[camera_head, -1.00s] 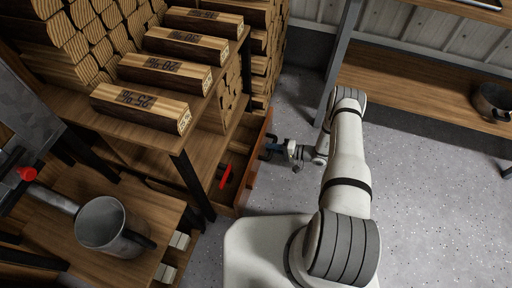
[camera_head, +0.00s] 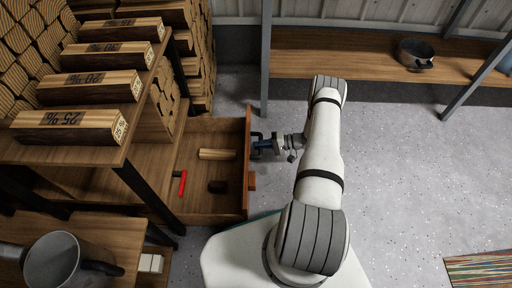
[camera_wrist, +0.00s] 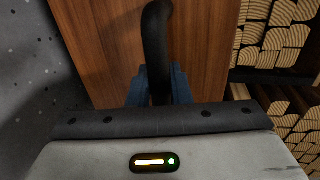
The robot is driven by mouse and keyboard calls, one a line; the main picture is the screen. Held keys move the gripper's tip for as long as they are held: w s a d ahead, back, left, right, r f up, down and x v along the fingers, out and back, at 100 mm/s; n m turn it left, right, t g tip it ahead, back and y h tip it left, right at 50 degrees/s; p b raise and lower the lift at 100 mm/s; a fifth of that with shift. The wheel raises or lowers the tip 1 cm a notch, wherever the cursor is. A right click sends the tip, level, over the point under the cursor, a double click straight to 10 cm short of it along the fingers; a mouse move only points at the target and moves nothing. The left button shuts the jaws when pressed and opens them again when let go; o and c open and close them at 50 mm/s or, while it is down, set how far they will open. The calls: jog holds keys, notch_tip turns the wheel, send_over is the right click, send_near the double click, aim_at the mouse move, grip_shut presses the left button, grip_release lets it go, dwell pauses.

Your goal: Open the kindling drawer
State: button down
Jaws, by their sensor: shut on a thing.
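The kindling drawer (camera_head: 206,211) is a wooden drawer pulled out from under the log shelf, with its inside showing. Inside it lie a light wooden stick (camera_head: 217,154), a red-handled tool (camera_head: 182,184) and a small dark block (camera_head: 217,187). My gripper (camera_head: 258,146) is at the drawer's front panel. In the wrist view, the blue fingers of my gripper (camera_wrist: 159,88) are shut on the black curved handle (camera_wrist: 156,40), in front of the wooden front panel (camera_wrist: 208,45). The fingertips are partly hidden behind the gripper body.
Labelled wood blocks (camera_head: 68,126) sit on the shelf above, at left. A workbench (camera_head: 350,63) with a pot (camera_head: 415,54) runs along the back wall. A striped rug (camera_head: 480,268) lies at lower right. The grey floor right of my arm is clear.

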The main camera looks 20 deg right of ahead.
jog(key=c, duration=1.4)
grip_release()
jog(key=shift+d, duration=0.1)
jog(key=p+v, duration=0.2)
jog(key=v, duration=0.5)
jog(key=shift+s+d, duration=0.15)
jog(key=shift+d, duration=0.15)
jog(key=shift+r, duration=0.1)
